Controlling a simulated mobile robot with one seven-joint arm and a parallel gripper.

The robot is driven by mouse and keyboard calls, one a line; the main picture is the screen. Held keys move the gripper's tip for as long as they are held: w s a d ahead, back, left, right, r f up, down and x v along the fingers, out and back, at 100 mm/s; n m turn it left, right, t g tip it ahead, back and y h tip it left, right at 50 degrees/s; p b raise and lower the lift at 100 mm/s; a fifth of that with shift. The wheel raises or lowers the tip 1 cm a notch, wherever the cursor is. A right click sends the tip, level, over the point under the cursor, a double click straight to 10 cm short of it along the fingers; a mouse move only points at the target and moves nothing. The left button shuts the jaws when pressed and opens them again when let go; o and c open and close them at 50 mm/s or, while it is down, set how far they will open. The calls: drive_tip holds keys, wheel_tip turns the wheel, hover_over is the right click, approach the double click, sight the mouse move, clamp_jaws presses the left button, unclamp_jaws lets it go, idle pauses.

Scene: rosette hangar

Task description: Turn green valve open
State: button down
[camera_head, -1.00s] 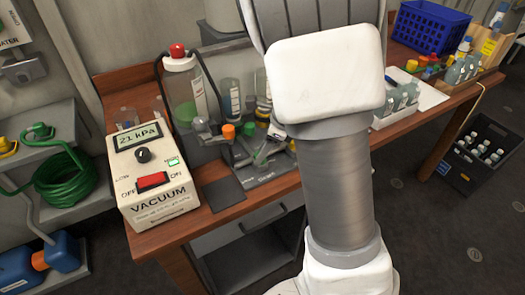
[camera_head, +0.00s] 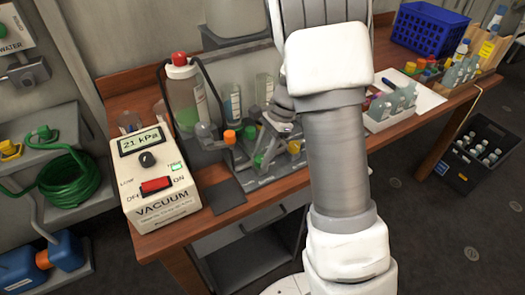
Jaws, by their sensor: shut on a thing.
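A small manifold (camera_head: 275,173) with orange and green handles stands on the wooden bench, right of the vacuum box. The green valve (camera_head: 258,160) shows as a small green patch low at the gripper's fingers, mostly covered. My gripper (camera_head: 262,149) points down at it and is shut on it; the fingers are small and partly hidden, so the handle's exact angle cannot be told. Another green handle (camera_head: 250,132) shows just behind, beside an orange handle (camera_head: 229,137).
The cream vacuum box (camera_head: 158,178) reads 21 kPa. A red-capped bottle (camera_head: 184,95) with a dark hose stands behind it. A white rack of grey-green items (camera_head: 391,108) and a blue basket (camera_head: 430,28) are to the right. A dark crate (camera_head: 477,152) is on the floor.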

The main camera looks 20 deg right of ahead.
drive_tip(key=n+g+p, duration=0.1)
drive_tip(key=n+p, duration=0.1)
drive_tip(key=n, duration=0.2)
drive_tip(key=shift+w+n+h, duration=0.15)
drive_tip(key=shift+n+h, duration=0.15)
drive_tip(key=shift+h, duration=0.1)
drive_tip(key=n, duration=0.2)
drive_tip(key=n+g+h+p, duration=0.1)
drive_tip(key=n, duration=0.1)
drive_tip(key=shift+a+g, duration=0.1)
drive_tip(key=shift+g, duration=0.2)
drive_tip(key=shift+n, duration=0.3)
drive_tip(key=shift+c, duration=2.2)
unclamp_jaws()
drive_tip(key=p+v, duration=0.2)
drive_tip(key=v, duration=1.5)
drive_tip(key=shift+w+a+r, duration=0.15)
drive_tip(key=shift+a+r, duration=0.05)
drive_tip(key=shift+a, duration=0.05)
